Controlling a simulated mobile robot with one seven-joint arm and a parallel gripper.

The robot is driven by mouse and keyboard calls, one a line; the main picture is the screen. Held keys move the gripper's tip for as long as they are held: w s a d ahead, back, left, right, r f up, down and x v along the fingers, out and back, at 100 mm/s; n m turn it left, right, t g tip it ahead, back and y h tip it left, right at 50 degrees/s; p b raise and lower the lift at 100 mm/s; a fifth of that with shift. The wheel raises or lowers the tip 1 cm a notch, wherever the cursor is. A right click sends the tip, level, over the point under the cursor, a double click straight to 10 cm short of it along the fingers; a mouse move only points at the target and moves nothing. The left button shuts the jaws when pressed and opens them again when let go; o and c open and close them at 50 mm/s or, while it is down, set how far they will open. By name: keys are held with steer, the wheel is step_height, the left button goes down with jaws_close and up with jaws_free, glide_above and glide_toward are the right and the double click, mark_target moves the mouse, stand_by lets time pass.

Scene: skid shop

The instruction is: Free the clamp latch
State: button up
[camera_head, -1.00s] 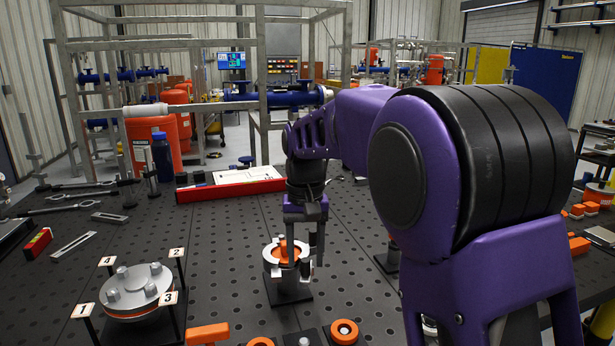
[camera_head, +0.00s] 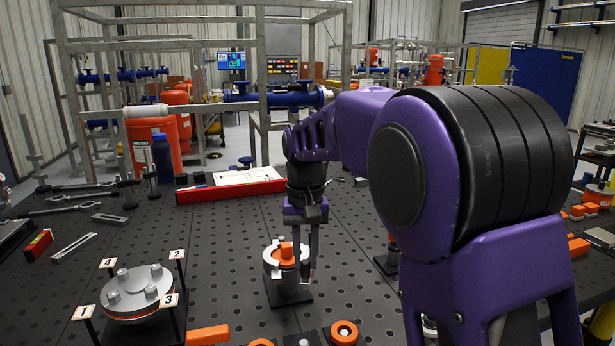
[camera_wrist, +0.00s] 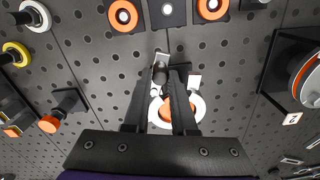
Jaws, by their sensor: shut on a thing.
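The clamp (camera_head: 272,262) is a pale round ring on a dark pedestal near the middle of the bench. An orange part stands up inside it, and I take this to be the latch (camera_head: 287,257). My gripper (camera_head: 304,266) points down at the clamp and its fingers are close together at the latch, shut on it. The fingers partly hide the contact. In the wrist view my gripper (camera_wrist: 168,72) reaches over the clamp (camera_wrist: 200,106), with a dark round knob and pale blocks near the fingertips. The orange latch (camera_wrist: 165,110) shows partly between the fingers.
A flanged disc with numbered tags (camera_head: 138,290) stands at the front left. Orange rings (camera_head: 344,331) and an orange block (camera_head: 208,335) lie at the front edge. The perforated bench is clear just left of the clamp.

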steer(key=shift+d, duration=0.15)
steer(key=shift+d, duration=0.35)
steer(key=shift+w+d+p, duration=0.1)
steer(key=shift+d+p, duration=0.25)
steer(key=shift+p, duration=0.05)
steer(key=shift+d, duration=0.1)
